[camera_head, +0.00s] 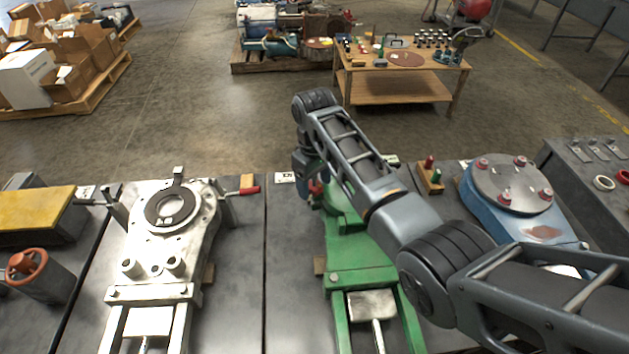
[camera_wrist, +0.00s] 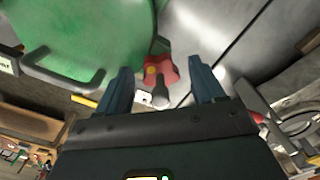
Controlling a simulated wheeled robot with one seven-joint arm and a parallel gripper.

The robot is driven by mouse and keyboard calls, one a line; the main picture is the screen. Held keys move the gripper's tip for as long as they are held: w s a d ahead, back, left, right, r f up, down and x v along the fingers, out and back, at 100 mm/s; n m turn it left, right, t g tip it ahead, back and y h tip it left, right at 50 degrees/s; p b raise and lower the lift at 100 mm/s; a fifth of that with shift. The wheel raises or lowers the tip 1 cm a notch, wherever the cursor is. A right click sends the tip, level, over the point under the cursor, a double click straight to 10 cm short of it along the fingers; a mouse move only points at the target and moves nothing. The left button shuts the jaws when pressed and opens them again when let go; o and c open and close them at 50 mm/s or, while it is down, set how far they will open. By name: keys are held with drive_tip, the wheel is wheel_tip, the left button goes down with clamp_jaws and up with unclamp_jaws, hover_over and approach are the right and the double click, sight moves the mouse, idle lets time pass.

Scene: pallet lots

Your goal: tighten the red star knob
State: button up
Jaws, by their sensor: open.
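The red star knob (camera_wrist: 161,72) shows in the wrist view, just beyond and between my fingertips, beside the green machine (camera_wrist: 90,32). It has a yellow spot and a grey rounded stem end (camera_wrist: 160,97). My gripper (camera_wrist: 160,84) is open, with its two blue fingers on either side of the knob and a gap to each. In the head view, the knob (camera_head: 316,187) is a small red patch at the left side of the green machine (camera_head: 345,255), mostly hidden by my arm. My gripper is largely hidden there.
A white machine with a red-handled screw (camera_head: 249,190) stands to the left. A blue machine with several red knobs (camera_head: 568,228) is to the right. A small wooden block with red and green pegs (camera_head: 430,180) stands between. A dark bar handle (camera_wrist: 62,77) lies near my left finger.

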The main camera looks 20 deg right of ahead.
drive_tip(key=c, duration=1.1)
drive_tip(key=shift+o, duration=0.2)
drive_tip(key=m+p, duration=0.2)
drive_tip(key=m, duration=0.1)
drive_tip(key=shift+a+r, duration=0.1)
drive_tip(key=shift+r, duration=0.05)
drive_tip(key=m+p, duration=0.2)
drive_tip(key=m, duration=0.2)
drive_tip(key=shift+m, duration=0.3)
drive_tip(key=m, duration=0.3)
drive_tip(key=shift+p, duration=0.4)
drive_tip(key=shift+m+p, duration=0.3)
drive_tip(key=shift+m, duration=1.8)
